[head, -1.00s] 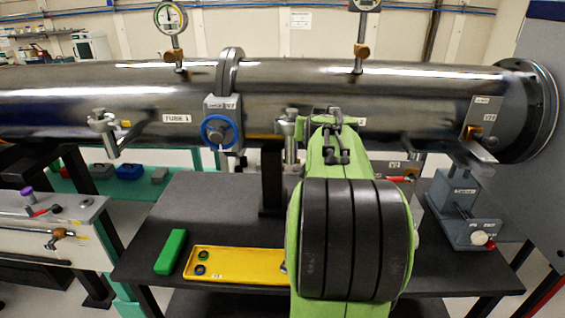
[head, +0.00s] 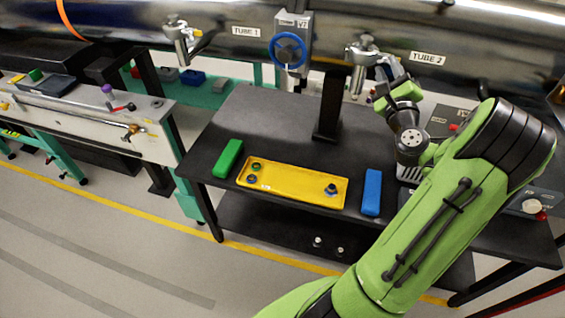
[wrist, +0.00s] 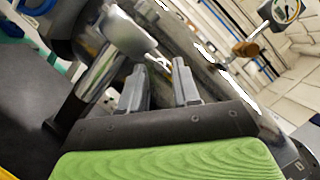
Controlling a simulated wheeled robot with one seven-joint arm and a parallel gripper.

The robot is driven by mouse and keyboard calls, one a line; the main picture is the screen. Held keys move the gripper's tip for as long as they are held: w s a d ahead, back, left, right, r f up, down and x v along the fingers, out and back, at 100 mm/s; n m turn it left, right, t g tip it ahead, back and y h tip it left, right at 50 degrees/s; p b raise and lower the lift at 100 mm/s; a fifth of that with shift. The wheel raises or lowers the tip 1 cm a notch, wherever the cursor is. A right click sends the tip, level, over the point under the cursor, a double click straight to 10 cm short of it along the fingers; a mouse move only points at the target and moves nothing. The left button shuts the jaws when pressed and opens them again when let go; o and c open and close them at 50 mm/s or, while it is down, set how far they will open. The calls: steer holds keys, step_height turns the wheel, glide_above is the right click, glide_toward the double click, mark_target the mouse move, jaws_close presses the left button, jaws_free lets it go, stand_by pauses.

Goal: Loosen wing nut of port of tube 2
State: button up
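Tube 2 (head: 470,55) is a shiny steel pipe with a "TUBE 2" label. Its port (head: 362,52) is a metal stub with a clamp, hanging from the tube's near side. My gripper (head: 384,76) is just right of this port in the head view. In the wrist view my gripper (wrist: 160,70) has its two grey fingers apart, with nothing between them. The port's clamp (wrist: 122,36) is just ahead and left of the fingers there. A small light metal piece, perhaps the wing nut (wrist: 157,58), shows near the fingertips; its exact shape and contact are unclear.
A black table (head: 275,130) below holds a yellow tray (head: 290,187) with small parts, a green block (head: 228,158) and a blue block (head: 372,192). A blue handwheel valve (head: 287,49) is left of the port. Tube 1 (head: 215,45) carries a similar port.

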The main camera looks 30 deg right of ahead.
steer(key=b+v, duration=0.8)
steer(key=v, duration=0.6)
steer(key=w+a+f+n+g+y+p, duration=0.1)
steer(key=w+a+f+n+g+y, duration=0.1)
steer(key=a, duration=0.5)
steer(key=w+a+f+n+g+y+p, duration=0.1)
steer(key=w+a+f+n+g+y, duration=0.1)
steer(key=w+a+f+n+y, duration=0.3)
steer(key=w+a+f+n+g+y+p, duration=0.1)
steer(key=w+a+f+n+y, duration=0.2)
steer(key=a+n, duration=0.7)
steer(key=y, duration=0.2)
steer(key=shift+w+a+f+g+y, duration=0.25)
steer(key=shift+w+a+g+y, duration=0.05)
steer(key=shift+w+a+g, duration=0.1)
steer(key=shift+d, duration=0.1)
